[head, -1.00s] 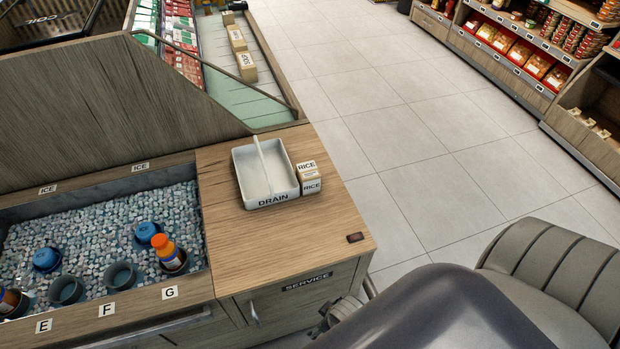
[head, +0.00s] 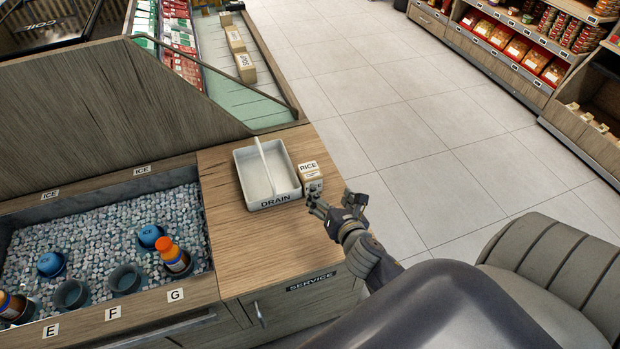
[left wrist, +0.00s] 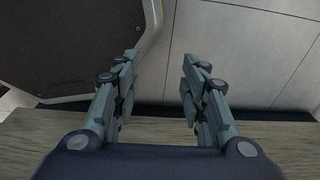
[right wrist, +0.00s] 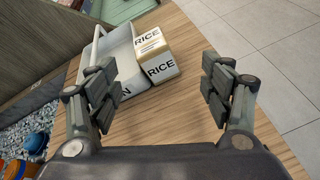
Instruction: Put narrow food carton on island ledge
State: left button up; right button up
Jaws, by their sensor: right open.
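A small carton labelled RICE (head: 311,176), tan and white, stands on the wooden counter touching or close against the right side of the white DRAIN tray. In the right wrist view the carton (right wrist: 154,57) lies ahead, between the lines of the fingers and beyond their tips. My right gripper (head: 336,201) is open and empty at the counter's right edge, just in front of the carton; its fingers hide part of the carton's lower front in the head view. My left gripper (left wrist: 158,80) is open and empty, with dark panels and a wooden edge below it. I cannot tell which surface is the island ledge.
The wooden counter (head: 245,250) in front is clear.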

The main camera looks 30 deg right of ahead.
aim_at(311, 173)
jog(key=shift+w+d+f+n+t+y, duration=0.15)
jog(key=shift+w+d+f+n, duration=0.4)
jog(key=shift+w, duration=1.4)
jog(key=shift+w+d+f+n+t+y, duration=0.2)
jog(key=shift+w+f+n, duration=0.65)
jog(key=shift+w, duration=1.1)
jog(key=shift+w+d+f+n+t+y, duration=0.15)
jog(key=shift+w+d+f+n, duration=0.25)
jog(key=shift+w+n, duration=1.1)
pick_arm(q)
jog(key=shift+s+r, duration=0.15)
jog(key=shift+s, duration=0.5)
pick_arm(e)
jog(key=shift+w+m, duration=0.4)
jog(key=shift+m, duration=0.1)
jog(key=c, duration=1.3)
jog(key=shift+r, duration=0.1)
